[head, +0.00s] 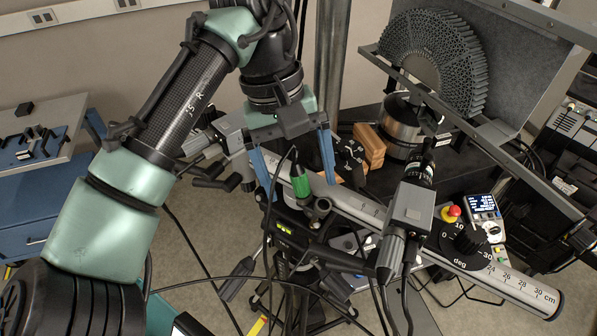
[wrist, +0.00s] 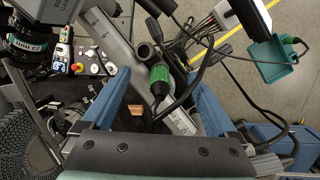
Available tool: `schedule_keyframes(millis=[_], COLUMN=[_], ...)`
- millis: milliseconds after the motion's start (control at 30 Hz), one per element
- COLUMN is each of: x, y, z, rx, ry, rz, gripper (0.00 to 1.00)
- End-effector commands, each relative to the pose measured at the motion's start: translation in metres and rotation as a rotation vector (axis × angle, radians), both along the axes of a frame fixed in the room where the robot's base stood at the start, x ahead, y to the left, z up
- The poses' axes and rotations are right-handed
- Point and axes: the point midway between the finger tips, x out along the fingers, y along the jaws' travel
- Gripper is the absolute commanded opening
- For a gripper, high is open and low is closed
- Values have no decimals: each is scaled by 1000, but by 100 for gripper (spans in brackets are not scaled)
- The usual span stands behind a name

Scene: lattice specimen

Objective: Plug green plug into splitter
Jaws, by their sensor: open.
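The green plug (head: 301,185) has a ribbed green body with black ends and a black cable. It stands between the two blue fingers of my gripper (head: 302,190), which is open with gaps at the sides. In the wrist view the green plug (wrist: 160,76) lies between the spread fingers of my gripper (wrist: 164,78), touching neither as far as I see. A dark round socket-like piece (head: 320,205) is close beside the plug; it also shows in the wrist view (wrist: 149,54). It may be part of the splitter, but I cannot tell. Whether the plug is seated is unclear.
A long graduated rail (head: 520,287) runs diagonally beneath. Wooden blocks (head: 369,145) lie behind. Several loose cables hang around the plug.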

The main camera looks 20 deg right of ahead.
Motion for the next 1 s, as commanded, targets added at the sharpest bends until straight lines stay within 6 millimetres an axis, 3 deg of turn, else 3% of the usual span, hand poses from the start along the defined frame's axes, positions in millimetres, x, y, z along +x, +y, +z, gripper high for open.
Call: schedule_keyframes(millis=[1000], x=[9], y=[7], z=[50], rx=[0], ry=[0], rz=[0], gripper=[93])
